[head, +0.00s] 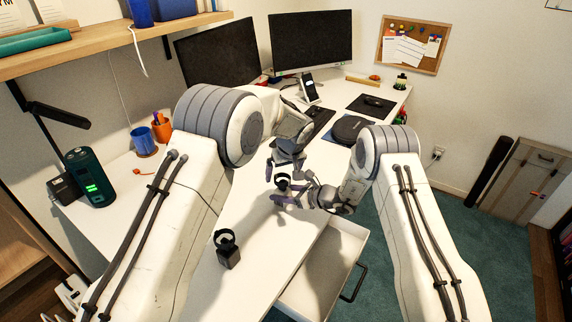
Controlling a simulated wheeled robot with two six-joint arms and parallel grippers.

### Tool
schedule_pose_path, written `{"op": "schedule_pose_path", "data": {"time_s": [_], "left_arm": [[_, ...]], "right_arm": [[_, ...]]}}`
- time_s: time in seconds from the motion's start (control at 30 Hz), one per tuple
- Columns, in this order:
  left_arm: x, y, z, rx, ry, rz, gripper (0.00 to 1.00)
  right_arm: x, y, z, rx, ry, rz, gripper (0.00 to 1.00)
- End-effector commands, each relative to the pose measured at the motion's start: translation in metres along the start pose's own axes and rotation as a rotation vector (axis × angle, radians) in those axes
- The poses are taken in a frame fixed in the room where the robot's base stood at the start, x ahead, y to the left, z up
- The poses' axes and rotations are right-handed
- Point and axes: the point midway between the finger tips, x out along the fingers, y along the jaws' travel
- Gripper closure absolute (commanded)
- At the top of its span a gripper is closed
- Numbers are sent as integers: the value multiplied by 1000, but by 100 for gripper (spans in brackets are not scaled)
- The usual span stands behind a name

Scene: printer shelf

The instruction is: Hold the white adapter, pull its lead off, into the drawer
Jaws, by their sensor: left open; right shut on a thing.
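The white adapter (284,189) is small in the head view, above the white desk and partly hidden by my grippers. A dark loop, seemingly its lead (281,178), shows at its upper side; whether it is still plugged in I cannot tell. My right gripper (281,197) is shut on the adapter from the right. My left gripper (276,174) is open, close above the adapter and beside the dark loop. The desk drawer (345,234) is pulled open at the front edge, below and right of the grippers, and its visible part looks empty.
A black adapter (229,257) with a looped black lead stands on the desk in front. Monitors (310,41) stand at the back. The desk's front is mostly clear.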

Motion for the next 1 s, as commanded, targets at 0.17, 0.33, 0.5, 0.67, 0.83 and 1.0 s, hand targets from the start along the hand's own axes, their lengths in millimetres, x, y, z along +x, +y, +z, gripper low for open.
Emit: {"op": "schedule_pose_path", "data": {"time_s": [0.17, 0.33, 0.5, 0.67, 0.83, 1.0], "left_arm": [[23, 0, 0, 0, 0, -1, 0], [31, 0, 0, 0, 1, 0, 0], [31, 0, -1, 0, 1, 0, 0], [31, 0, 0, 0, 1, 0, 27], [31, 0, 0, 0, 1, 0, 92], [31, 0, 0, 0, 0, 0, 100]], "right_arm": [[0, 0, 1, 0, -1, 0, 100], [0, 0, 1, 0, -1, 0, 100], [0, 0, 0, 0, -1, 0, 100], [0, 0, 0, 0, -1, 0, 100], [0, 0, 0, 0, -1, 0, 100], [0, 0, 0, 0, -1, -1, 100]]}}
